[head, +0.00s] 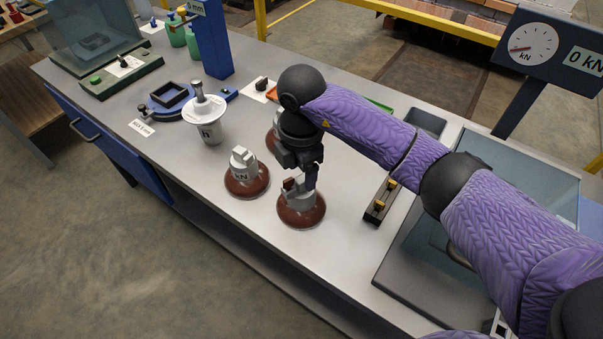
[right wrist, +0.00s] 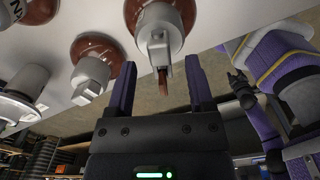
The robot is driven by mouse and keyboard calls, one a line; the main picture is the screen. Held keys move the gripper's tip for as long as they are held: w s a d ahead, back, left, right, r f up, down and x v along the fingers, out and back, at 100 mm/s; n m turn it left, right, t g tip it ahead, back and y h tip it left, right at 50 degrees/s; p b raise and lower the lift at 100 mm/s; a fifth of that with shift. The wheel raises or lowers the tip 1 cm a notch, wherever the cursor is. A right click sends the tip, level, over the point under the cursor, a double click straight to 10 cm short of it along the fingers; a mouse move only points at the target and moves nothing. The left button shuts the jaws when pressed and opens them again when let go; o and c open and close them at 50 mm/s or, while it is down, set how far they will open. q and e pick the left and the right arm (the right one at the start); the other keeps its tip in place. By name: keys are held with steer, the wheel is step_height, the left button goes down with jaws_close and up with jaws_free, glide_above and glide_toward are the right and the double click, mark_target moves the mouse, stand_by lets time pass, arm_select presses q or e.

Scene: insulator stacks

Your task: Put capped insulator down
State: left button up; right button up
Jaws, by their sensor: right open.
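A brown insulator with a grey metal cap (head: 301,208) stands upright on the grey bench near the front edge. My right gripper (head: 311,180) is directly above and beside its cap, pointing down. In the right wrist view, my right gripper (right wrist: 160,88) has its two fingers wide apart with nothing clamped. The capped insulator (right wrist: 158,42) lies just beyond the fingertips, and a small brown piece sticks out from its cap between them. A second capped insulator (head: 246,176) stands to the left. A third (head: 271,138) is behind, partly hidden by my arm.
A white cup-shaped part (head: 208,125) with a metal pin stands further left. A dark rack with brass pegs (head: 381,200) is to the right. A clear-walled box (head: 520,180) and a kN gauge (head: 532,46) stand at the right.

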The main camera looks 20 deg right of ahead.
arm_select(q)
steer(key=r, duration=0.1)
steer(key=p, duration=0.1)
steer(key=w+r+p, duration=0.1)
steer(key=shift+d+r, duration=0.35)
arm_select(e)
step_height(320, 180, up, 9)
steer(key=shift+r, duration=0.2)
arm_select(q)
steer(key=shift+s, duration=0.2)
